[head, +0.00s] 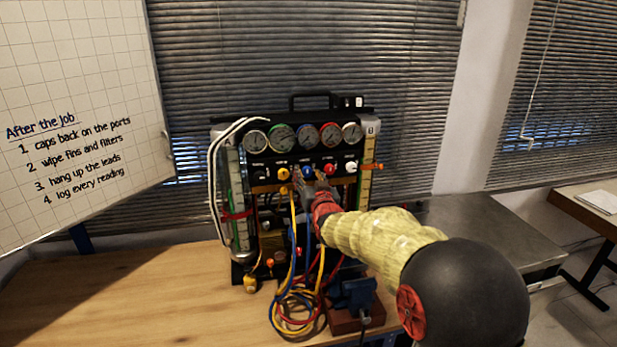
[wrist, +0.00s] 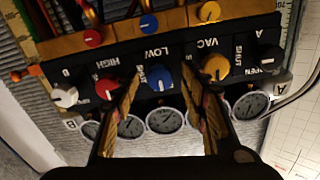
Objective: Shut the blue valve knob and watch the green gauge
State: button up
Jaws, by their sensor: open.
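The blue valve knob (wrist: 159,77) sits under the LOW label on the black panel, between my two open fingers in the wrist view. It also shows in the head view (head: 307,172), just beyond the fingertips. My gripper (wrist: 162,72) is open, with one finger on each side of the knob. I cannot tell whether either finger touches it. The green gauge (head: 283,137) is the green-rimmed dial second from the left in the head view. Its needle is too small to read. Rim colours do not show clearly in the wrist view.
A red knob (wrist: 107,89) and a yellow knob (wrist: 215,67) flank the blue one closely. White and black knobs are at the row's ends. Coiled hoses (head: 297,305) and a blue vise (head: 352,292) lie below. The wooden bench (head: 120,300) is clear at left.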

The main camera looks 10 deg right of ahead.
grip_shut()
dwell(0.5)
